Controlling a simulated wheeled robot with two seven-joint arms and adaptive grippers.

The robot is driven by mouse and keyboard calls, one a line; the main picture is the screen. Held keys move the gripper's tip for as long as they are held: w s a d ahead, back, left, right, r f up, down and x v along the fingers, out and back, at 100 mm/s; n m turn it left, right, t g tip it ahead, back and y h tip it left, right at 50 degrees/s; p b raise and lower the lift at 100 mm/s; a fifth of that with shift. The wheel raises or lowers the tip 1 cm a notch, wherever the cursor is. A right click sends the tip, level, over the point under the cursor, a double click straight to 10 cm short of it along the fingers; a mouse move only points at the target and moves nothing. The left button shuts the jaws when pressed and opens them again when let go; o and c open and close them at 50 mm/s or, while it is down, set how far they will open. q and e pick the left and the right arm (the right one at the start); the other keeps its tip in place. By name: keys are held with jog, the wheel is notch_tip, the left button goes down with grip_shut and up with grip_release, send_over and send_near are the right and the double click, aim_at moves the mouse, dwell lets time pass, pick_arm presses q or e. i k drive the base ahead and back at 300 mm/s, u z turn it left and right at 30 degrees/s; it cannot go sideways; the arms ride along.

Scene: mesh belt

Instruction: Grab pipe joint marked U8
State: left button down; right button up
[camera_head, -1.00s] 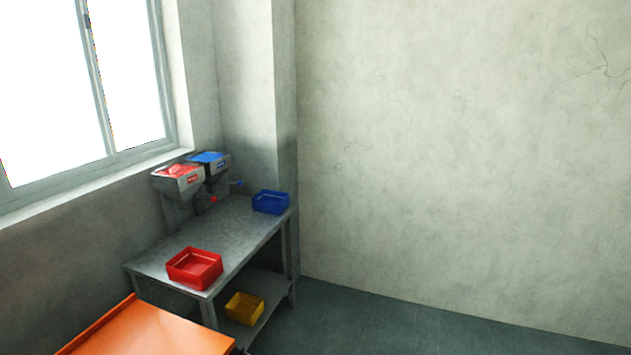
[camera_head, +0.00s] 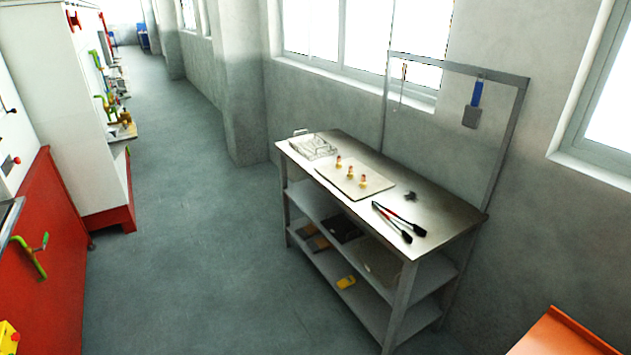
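No pipe joint with a readable U8 mark can be made out. A small dark piece (camera_head: 411,196) lies on the metal work table (camera_head: 437,193); its kind and any marking are too small to tell. Three small orange-and-yellow pieces (camera_head: 350,174) stand on a pale board (camera_head: 377,185) on the same table. Neither of my grippers is in view.
Red-and-black tongs (camera_head: 400,222) lie near the table's front edge. A wire rack (camera_head: 314,148) is at its far end. An orange surface (camera_head: 562,338) is at bottom right. Open floor (camera_head: 190,230) lies left of the table.

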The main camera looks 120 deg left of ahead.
aim_at(362, 184)
jog(key=u, duration=4.3)
jog(key=i, duration=1.25)
jog(key=u, duration=0.6)
jog(key=i, duration=1.3)
jog(key=z, duration=1.05)
jog(key=i, duration=0.95)
jog(key=z, duration=0.85)
